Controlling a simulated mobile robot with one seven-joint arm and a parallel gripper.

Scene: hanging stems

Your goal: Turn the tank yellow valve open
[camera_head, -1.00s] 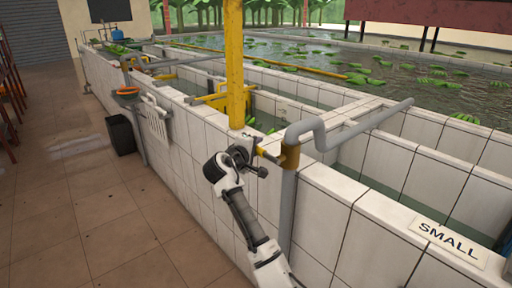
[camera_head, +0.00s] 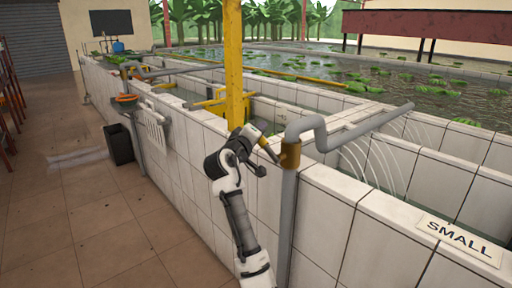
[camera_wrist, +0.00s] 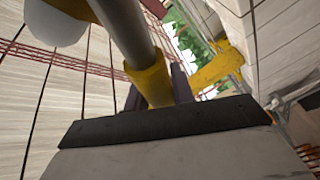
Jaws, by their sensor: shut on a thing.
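The yellow valve (camera_head: 290,155) sits on the grey pipe beside the tank's white tiled wall. Its handle (camera_head: 269,151) slants up and left from the valve body. My gripper (camera_head: 256,138) is at the handle's outer end and shut on it. The fingertips are partly hidden there. Thin white water streams (camera_head: 385,160) fall from the horizontal pipe into the tank compartment.
A yellow post (camera_head: 234,65) stands just behind my gripper. A "SMALL" sign (camera_head: 458,239) lies on the tank wall at the right. A black bin (camera_head: 118,143) stands by the wall at the left. The tiled floor (camera_head: 90,225) at the left is mostly clear.

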